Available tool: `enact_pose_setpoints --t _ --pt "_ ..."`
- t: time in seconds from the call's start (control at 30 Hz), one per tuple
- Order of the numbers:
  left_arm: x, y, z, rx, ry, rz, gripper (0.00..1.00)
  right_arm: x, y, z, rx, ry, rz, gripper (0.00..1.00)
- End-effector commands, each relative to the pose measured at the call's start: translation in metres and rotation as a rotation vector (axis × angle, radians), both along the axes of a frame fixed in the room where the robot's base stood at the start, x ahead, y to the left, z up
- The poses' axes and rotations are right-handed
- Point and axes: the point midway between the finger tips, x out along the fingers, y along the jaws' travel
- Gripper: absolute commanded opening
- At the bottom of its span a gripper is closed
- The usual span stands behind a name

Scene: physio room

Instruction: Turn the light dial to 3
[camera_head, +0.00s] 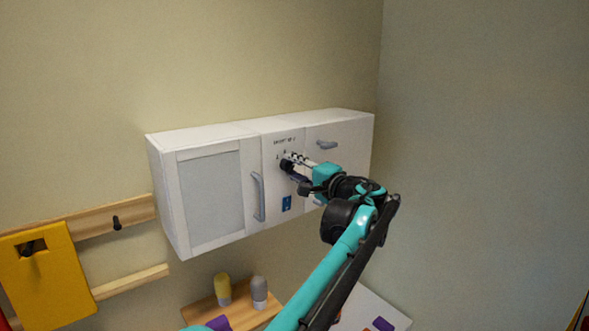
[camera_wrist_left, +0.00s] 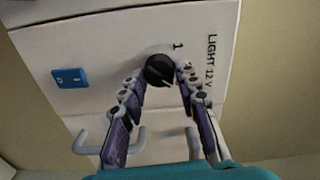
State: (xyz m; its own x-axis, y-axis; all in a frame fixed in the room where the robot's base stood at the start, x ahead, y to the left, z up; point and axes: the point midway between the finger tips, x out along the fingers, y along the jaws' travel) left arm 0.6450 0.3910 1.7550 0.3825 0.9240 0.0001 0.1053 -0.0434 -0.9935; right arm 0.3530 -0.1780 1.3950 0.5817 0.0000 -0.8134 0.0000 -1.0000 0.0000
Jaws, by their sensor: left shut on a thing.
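The light dial (camera_wrist_left: 160,70) is a round black knob on the white middle panel of a wall cabinet (camera_head: 210,190). In the left wrist view the lettering "LIGHT 12 V" and a "1" show beside it. A pale mark shows on the knob, but I cannot read which number it points to. My left gripper (camera_head: 289,165) is at the panel, shut on the dial; its fingertips (camera_wrist_left: 160,76) lie on either side of it. In the head view the gripper partly hides the dial and its markings. My right gripper is in neither view.
A blue rocker switch (camera_wrist_left: 70,77) sits on the panel near the dial. Grey door handles (camera_head: 258,196) flank the panel. Below, a wooden shelf (camera_head: 205,311) bears a yellow bottle (camera_head: 223,290) and a grey bottle (camera_head: 259,292). A yellow board (camera_head: 48,275) hangs at left.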

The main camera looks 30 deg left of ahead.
Motion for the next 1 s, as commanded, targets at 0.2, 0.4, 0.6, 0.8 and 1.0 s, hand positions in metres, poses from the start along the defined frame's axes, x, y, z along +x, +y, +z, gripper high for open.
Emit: enact_pose_setpoints --t 0.2,0.4,0.6,0.8,1.0 --pt "0.0000 0.0000 -0.0011 0.033 0.082 0.000 0.02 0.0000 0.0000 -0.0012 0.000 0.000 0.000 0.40" --pt "0.0000 0.0000 -0.0012 0.047 0.115 0.000 0.02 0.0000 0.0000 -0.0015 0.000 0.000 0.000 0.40" --pt "0.0000 0.0000 -0.0012 0.049 0.120 0.000 0.02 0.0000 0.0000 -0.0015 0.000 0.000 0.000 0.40" --pt "0.0000 0.0000 -0.0012 0.049 0.120 0.000 0.02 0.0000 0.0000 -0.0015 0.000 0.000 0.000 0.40" --pt "0.0000 0.0000 -0.0010 0.048 0.120 0.000 0.51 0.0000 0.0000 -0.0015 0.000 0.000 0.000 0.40"
